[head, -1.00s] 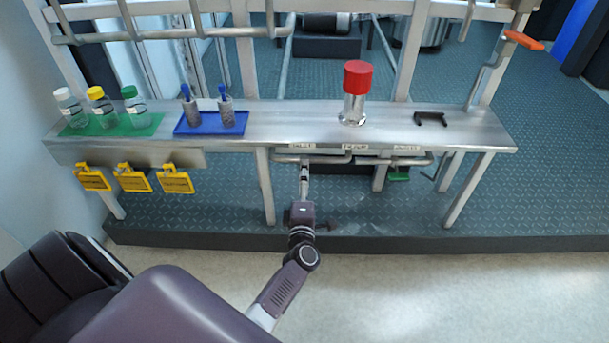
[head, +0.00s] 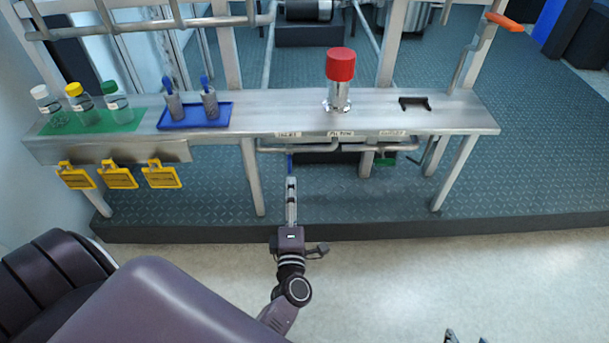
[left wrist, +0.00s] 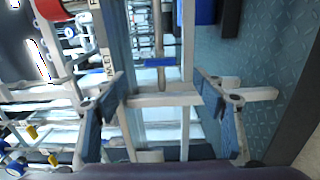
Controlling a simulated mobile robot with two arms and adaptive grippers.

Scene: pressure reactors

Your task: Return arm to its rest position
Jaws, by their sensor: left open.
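My left gripper (head: 291,190) points forward, low in front of the bench, just short of the pipes under its shelf. In the left wrist view its two blue-padded fingers (left wrist: 160,98) stand wide apart with nothing held between them. A blue valve handle (head: 289,164) on the inlet pipe is ahead of the fingertips, apart from them; it also shows between the fingers in the left wrist view (left wrist: 160,62). Two dark tips, apparently my right gripper (head: 466,338), just enter at the bottom edge of the head view; the rest is cut off.
The metal bench (head: 280,117) carries a red-capped vessel (head: 340,75), a black bracket (head: 414,103), a blue tray (head: 222,121) and several bottles on a green mat (head: 132,126). Yellow tags (head: 118,177) hang in front. A green handle (head: 385,160) is under the shelf. Front floor (head: 400,275) is clear.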

